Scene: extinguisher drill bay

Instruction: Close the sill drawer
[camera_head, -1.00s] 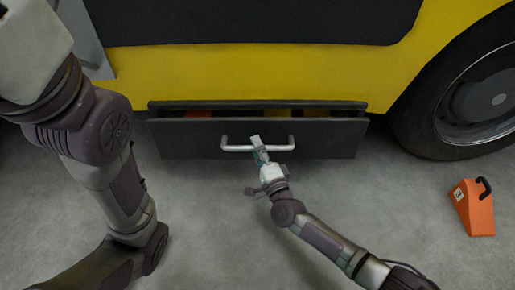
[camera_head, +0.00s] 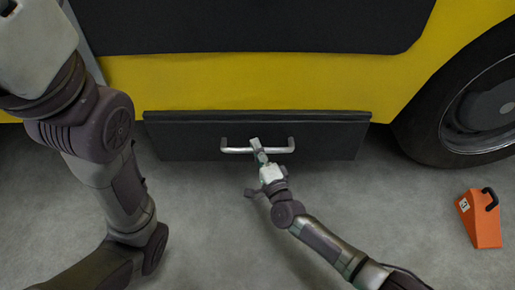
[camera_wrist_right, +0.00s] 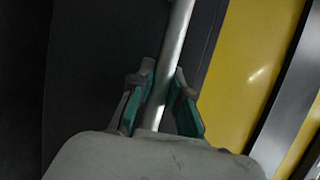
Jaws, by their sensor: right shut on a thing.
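The sill drawer (camera_head: 330,138) is a wide dark-grey drawer low on the yellow vehicle side. Its front sits up against the sill and no opening shows above it in the head view. A silver bar handle (camera_head: 233,150) runs across the middle of its front. My right gripper (camera_head: 258,152) is shut on the handle. In the right wrist view the handle bar (camera_wrist_right: 172,62) passes between the green-padded fingers of my right gripper (camera_wrist_right: 162,98). My left arm shows at the left of the head view, but its gripper is not visible.
An orange wheel chock (camera_head: 480,220) with a black handle stands on the grey floor at the right. A large black tyre (camera_head: 425,125) is right of the drawer. The floor between my arms is clear.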

